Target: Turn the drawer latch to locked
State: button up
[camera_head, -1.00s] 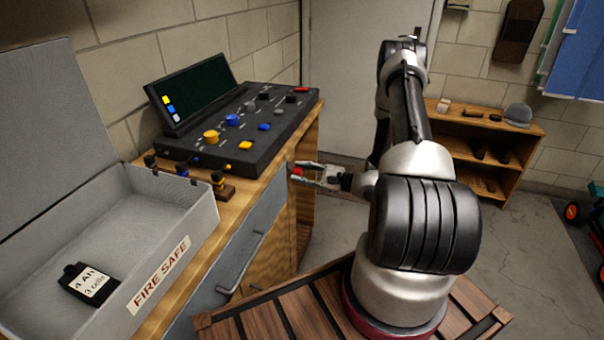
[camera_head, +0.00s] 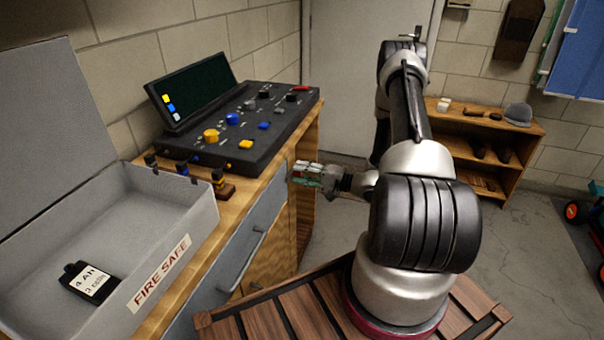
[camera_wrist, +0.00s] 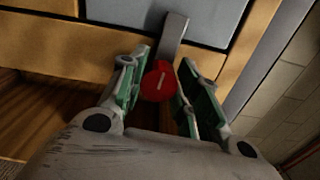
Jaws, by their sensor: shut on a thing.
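The drawer latch shows in the wrist view as a red round knob (camera_wrist: 158,82) with a grey bar (camera_wrist: 173,38). The bar runs from the knob up across the wooden frame and over the edge of the grey drawer front (camera_wrist: 205,12). My gripper (camera_wrist: 168,92) has its green-padded fingers on either side of the knob and is shut on it. In the head view my gripper (camera_head: 305,172) is at the bench front, just beyond the far end of the drawer (camera_head: 240,245), and the knob is hidden behind the fingers.
The drawer's bar handle (camera_head: 243,262) sticks out nearer the camera. A black control console (camera_head: 215,148) stands on the bench above. An open fire-safe box (camera_head: 190,225) holds a battery pack (camera_head: 88,283). A low shelf (camera_head: 470,135) stands at the back right.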

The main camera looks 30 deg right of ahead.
jog(key=shift+n, duration=0.6)
jog(key=o, duration=1)
jog(key=v, duration=1.2)
